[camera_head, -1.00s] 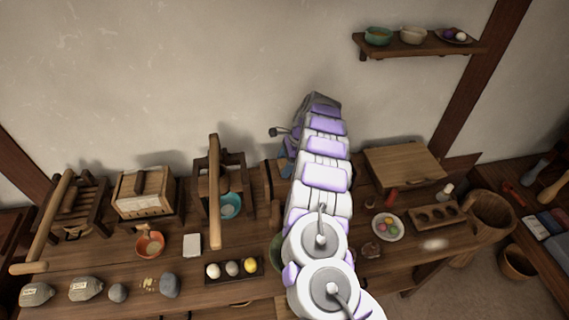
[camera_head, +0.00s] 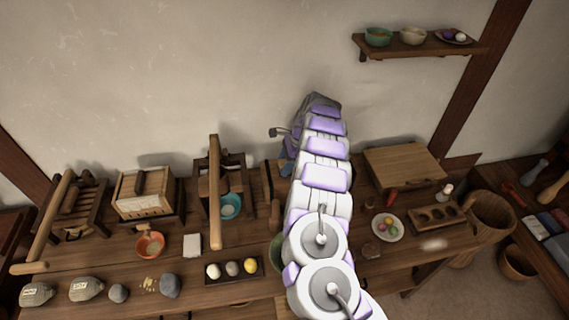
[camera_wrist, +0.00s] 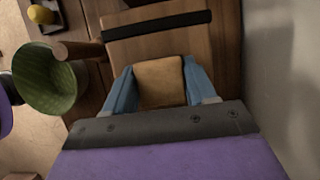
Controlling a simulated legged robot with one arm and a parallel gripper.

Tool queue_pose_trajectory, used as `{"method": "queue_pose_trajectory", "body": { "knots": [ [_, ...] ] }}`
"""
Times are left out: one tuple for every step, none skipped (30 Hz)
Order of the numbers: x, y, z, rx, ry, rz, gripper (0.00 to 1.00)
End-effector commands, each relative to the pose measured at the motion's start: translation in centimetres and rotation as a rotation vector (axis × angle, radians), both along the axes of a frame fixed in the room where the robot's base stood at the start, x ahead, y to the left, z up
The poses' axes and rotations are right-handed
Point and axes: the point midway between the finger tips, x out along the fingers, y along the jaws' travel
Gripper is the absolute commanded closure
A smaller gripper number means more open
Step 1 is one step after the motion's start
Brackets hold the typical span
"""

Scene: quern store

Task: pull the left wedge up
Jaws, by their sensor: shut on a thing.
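In the wrist view, the two blue fingers of my gripper (camera_wrist: 160,85) sit on either side of a tan wooden block, which looks like the wedge (camera_wrist: 160,80). My gripper is shut on it. The wedge stands against a wooden frame (camera_wrist: 155,42) with a dark band across it. Whether its lower end is still inside the frame is hidden. I cannot tell from these frames whether it is the left wedge, and no second wedge shows clearly. In the head view my arm covers the wedge and most of the frame; only a bit of a blue finger (camera_head: 286,166) shows.
A green bowl (camera_wrist: 45,85) and a wooden handle (camera_wrist: 78,51) lie close to the frame in the wrist view. A wooden press with a tall beam (camera_head: 214,190) stands left of my arm. A lidded box (camera_head: 404,163) stands to the right. The wall is close behind.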

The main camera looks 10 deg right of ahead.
Motion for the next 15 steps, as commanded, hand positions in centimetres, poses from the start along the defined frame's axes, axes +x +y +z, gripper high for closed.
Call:
{"method": "queue_pose_trajectory", "body": {
  "knots": [
    [0.1, 0.0, 0.6, 0.000, -0.005, -0.002, 0.99],
    [0.1, 0.0, 0.9, 0.000, -0.005, -0.002, 0.99],
    [0.1, 0.0, 1.4, 0.000, -0.005, -0.002, 0.99],
    [0.1, 0.0, 1.7, 0.000, -0.006, -0.002, 0.99],
    [0.1, 0.0, 2.1, 0.000, -0.006, -0.002, 0.99],
    [0.1, 0.0, 2.6, 0.000, -0.006, -0.001, 0.99],
    [0.1, 0.0, 2.9, 0.000, -0.006, -0.001, 0.99],
    [0.1, 0.0, 3.2, 0.000, -0.006, -0.001, 0.99],
    [0.1, 0.0, 3.5, 0.001, -0.006, -0.001, 0.99],
    [0.1, 0.0, 3.6, 0.001, -0.006, -0.001, 0.99],
    [0.1, 0.0, 3.6, 0.000, -0.006, -0.001, 0.99],
    [0.1, 0.0, 3.6, 0.001, -0.007, -0.002, 0.99],
    [0.1, 0.0, 3.6, 0.001, -0.008, -0.002, 0.99],
    [0.1, 0.0, 3.6, 0.001, -0.009, -0.002, 0.99],
    [0.1, 0.0, 3.6, 0.001, -0.010, -0.002, 0.99]
  ]
}}
